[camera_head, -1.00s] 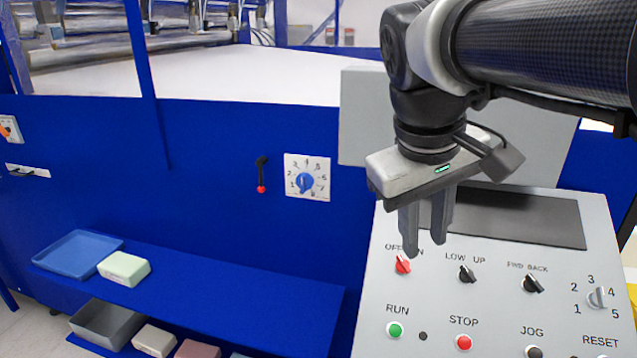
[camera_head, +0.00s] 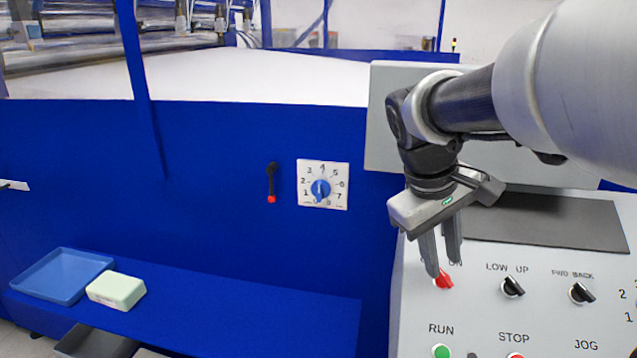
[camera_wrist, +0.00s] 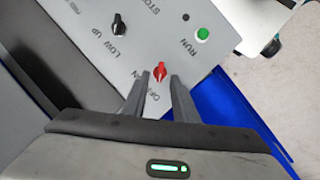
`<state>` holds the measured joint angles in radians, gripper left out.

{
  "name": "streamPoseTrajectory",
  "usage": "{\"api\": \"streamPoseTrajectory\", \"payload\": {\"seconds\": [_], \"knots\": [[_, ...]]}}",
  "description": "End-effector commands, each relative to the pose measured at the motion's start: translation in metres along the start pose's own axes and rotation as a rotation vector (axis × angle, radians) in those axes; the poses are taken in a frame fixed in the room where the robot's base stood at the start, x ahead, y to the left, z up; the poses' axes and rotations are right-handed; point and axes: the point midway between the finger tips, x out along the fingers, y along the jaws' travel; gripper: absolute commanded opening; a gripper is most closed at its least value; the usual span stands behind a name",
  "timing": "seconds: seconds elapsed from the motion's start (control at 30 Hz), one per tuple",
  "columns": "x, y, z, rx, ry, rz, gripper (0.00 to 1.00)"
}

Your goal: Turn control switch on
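The red control switch (camera_head: 443,279) is on the sloped grey panel, under a label partly hidden by my gripper; "ON" shows. In the wrist view the red switch (camera_wrist: 160,71) sits just beyond and between my fingertips, beside the "OFF ON" lettering. My gripper (camera_head: 443,266) is above the panel with its fingers pointing down at the switch. The fingers (camera_wrist: 160,78) are parted with a gap between them. I cannot tell whether they touch the switch's sides.
The black LOW UP knob (camera_head: 513,286) and FWD BACK knob (camera_head: 581,292) are to the right. The green RUN button (camera_head: 441,351) is below. A blue tray (camera_head: 62,276) and green foam block (camera_head: 117,290) lie on the shelf.

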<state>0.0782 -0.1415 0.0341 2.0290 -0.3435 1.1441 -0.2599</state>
Motion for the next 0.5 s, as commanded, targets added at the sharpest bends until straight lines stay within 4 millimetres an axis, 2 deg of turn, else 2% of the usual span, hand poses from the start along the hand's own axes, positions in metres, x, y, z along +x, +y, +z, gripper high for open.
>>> {"api": "streamPoseTrajectory", "payload": {"seconds": [0.03, 0.2, 0.5], "knots": [[0.011, -0.001, 0.001, 0.000, -0.004, -0.002, 0.26], [0.031, 0.000, 0.000, 0.001, -0.002, -0.001, 0.26], [0.040, 0.000, 0.000, 0.001, 0.000, -0.001, 0.26]]}}
